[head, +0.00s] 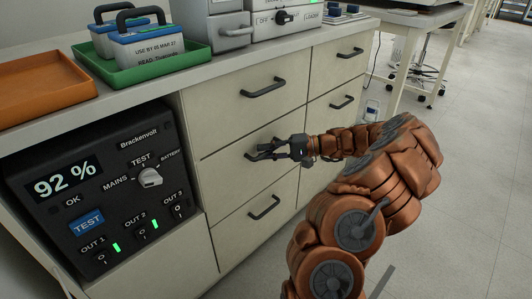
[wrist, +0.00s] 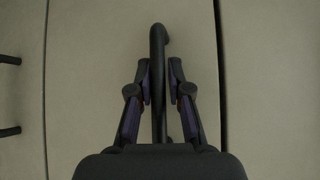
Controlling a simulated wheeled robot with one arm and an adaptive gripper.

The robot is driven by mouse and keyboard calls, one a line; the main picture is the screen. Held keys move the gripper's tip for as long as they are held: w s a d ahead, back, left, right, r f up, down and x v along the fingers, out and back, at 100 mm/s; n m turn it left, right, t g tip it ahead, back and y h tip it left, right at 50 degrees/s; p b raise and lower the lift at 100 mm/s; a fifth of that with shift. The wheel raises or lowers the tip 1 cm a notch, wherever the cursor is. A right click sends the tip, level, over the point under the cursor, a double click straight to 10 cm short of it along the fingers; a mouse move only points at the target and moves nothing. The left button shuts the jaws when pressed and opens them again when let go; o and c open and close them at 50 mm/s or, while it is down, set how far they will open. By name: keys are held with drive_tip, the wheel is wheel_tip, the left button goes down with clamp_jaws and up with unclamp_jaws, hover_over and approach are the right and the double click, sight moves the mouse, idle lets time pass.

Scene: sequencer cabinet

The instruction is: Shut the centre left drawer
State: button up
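The centre left drawer (head: 232,168) is a cream front in the left column of the cabinet. It looks flush or nearly so; I cannot tell whether a small gap is left. Its black bar handle (head: 258,154) is partly hidden by my gripper (head: 272,150). In the wrist view the handle (wrist: 158,55) runs upright between the two fingers of my gripper (wrist: 159,88). The fingers stand apart, one on each side of the bar, with a narrow gap visible at least on the right.
Drawers with black handles lie above (head: 263,88) and below (head: 264,207). The Brackenvolt power unit (head: 105,195) is at the left. A green tray (head: 150,70) and an orange tray (head: 40,90) sit on the counter. The floor (head: 450,190) at right is clear.

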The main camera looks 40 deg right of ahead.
drive_tip(key=o, duration=0.4)
drive_tip(key=shift+c, duration=0.2)
drive_tip(key=shift+s, duration=0.1)
drive_tip(key=v, duration=1.2)
idle(0.4)
